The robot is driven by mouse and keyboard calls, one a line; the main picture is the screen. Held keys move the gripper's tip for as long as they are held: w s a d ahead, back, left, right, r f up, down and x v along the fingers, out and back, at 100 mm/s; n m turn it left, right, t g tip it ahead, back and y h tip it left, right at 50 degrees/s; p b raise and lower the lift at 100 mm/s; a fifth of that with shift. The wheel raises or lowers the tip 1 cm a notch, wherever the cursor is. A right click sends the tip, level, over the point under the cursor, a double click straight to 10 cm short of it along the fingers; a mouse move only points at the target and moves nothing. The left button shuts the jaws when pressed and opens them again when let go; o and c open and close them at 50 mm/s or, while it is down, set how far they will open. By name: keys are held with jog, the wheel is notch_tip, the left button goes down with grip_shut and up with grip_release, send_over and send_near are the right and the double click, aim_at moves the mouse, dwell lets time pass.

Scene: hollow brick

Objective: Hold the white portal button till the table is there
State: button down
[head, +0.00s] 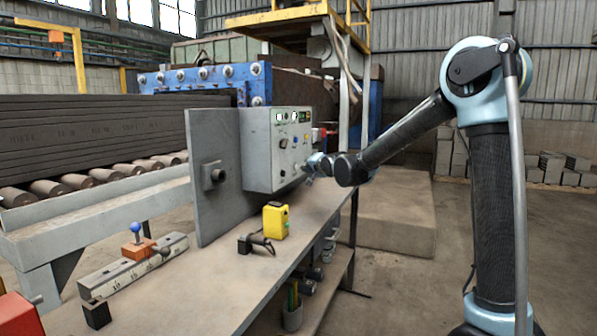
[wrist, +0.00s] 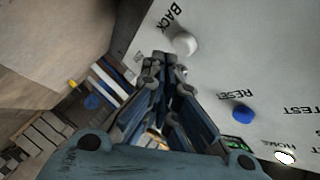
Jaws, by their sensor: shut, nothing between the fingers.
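The grey control box (head: 270,152) is fixed to an upright plate above the bench. My gripper (head: 308,170) is at the lower right of its panel. In the wrist view my gripper (wrist: 164,60) is shut with nothing between the fingers, its tips beside a round white button (wrist: 185,43) near the word BACK. I cannot tell whether the tips touch the button. A blue button (wrist: 243,115) lies near RESET and TEST. A small bright white round (wrist: 285,157) shows near HOME. In the head view my gripper is too small to show which button it is at.
A yellow object (head: 275,221) and a black piece with a cable (head: 250,243) lie on the bench (head: 200,288). A blue-knobbed slide (head: 136,228) is at the left. Stacked bars (head: 90,128) rest on rollers (head: 48,192). Floor at right is open.

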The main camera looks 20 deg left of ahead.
jog(key=shift+s+d, duration=0.2)
jog(key=shift+d, duration=2.3)
jog(key=s+d+f+n+g+h, duration=0.1)
jog(key=s+d+f+h, duration=0.3)
jog(key=d, duration=0.7)
jog(key=s+d+f+g, duration=0.1)
jog(key=s+d+f, duration=0.1)
jog(key=s+d, duration=0.65)
jog(key=s+d+f+n+g+h, duration=0.1)
jog(key=s+d+f+g+h, duration=0.15)
jog(key=d, duration=1.05)
jog(key=s+d+f+g+h, duration=0.1)
jog(key=s+d+f, duration=0.4)
jog(key=s, duration=0.4)
jog(key=s+d+f+n+g+h, duration=0.1)
jog(key=s+d+f+g, duration=0.1)
jog(key=s+d+f, duration=0.3)
jog(key=s+d+f+g+h, duration=0.1)
jog(key=s+d+f, duration=0.4)
jog(key=s, duration=0.8)
jog(key=shift+d+n+g+h, duration=0.35)
jog(key=shift+d+g, duration=0.1)
jog(key=shift+d, duration=0.8)
jog(key=shift+w, duration=0.1)
